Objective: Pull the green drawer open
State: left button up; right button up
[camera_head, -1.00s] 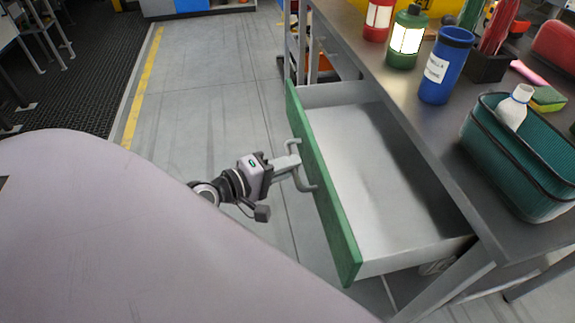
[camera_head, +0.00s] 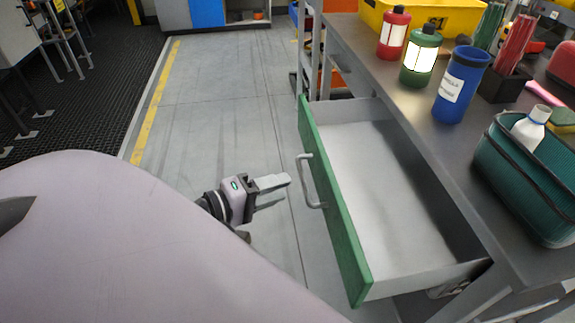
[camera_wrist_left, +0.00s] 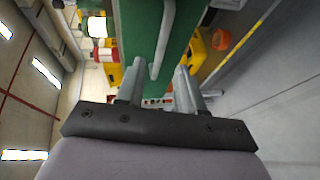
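The green drawer front (camera_head: 335,205) stands well out from the workbench, and the empty grey drawer interior (camera_head: 385,185) shows behind it. Its grey bar handle (camera_head: 308,182) faces left. My left gripper (camera_head: 287,190) is just left of the handle, apart from it in the head view, with its two fingers spread and nothing between them. In the left wrist view, the fingers (camera_wrist_left: 157,78) are apart, with the green front (camera_wrist_left: 140,35) and the handle (camera_wrist_left: 164,38) ahead of them. My right gripper is not in view.
On the workbench (camera_head: 425,130) stand a red bottle (camera_head: 393,35), a green bottle (camera_head: 421,55), a blue container (camera_head: 461,85) and a teal basket (camera_head: 520,180) holding a white bottle (camera_head: 532,127). The grey floor (camera_head: 225,110) left of the drawer is clear.

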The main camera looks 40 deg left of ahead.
pick_arm(q)
jog(key=shift+v, duration=0.8)
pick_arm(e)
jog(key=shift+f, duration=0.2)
pick_arm(q)
jog(key=s+d+f+m+g+y+p, duration=0.1)
jog(key=s+d+f+m+g+p, duration=0.1)
jog(key=d+m+p, duration=0.3)
jog(key=s+d+f+m+g+y+p, duration=0.2)
jog(key=s+d+f+m+p, duration=0.2)
jog(key=m, duration=0.6)
jog(key=d+p, duration=0.1)
jog(key=p, duration=0.1)
jog(key=shift+s+d+f+m+g+p, duration=0.25)
jog(key=shift+s+f+m+g+p, duration=0.05)
jog(key=shift+s+f+m+p, duration=0.1)
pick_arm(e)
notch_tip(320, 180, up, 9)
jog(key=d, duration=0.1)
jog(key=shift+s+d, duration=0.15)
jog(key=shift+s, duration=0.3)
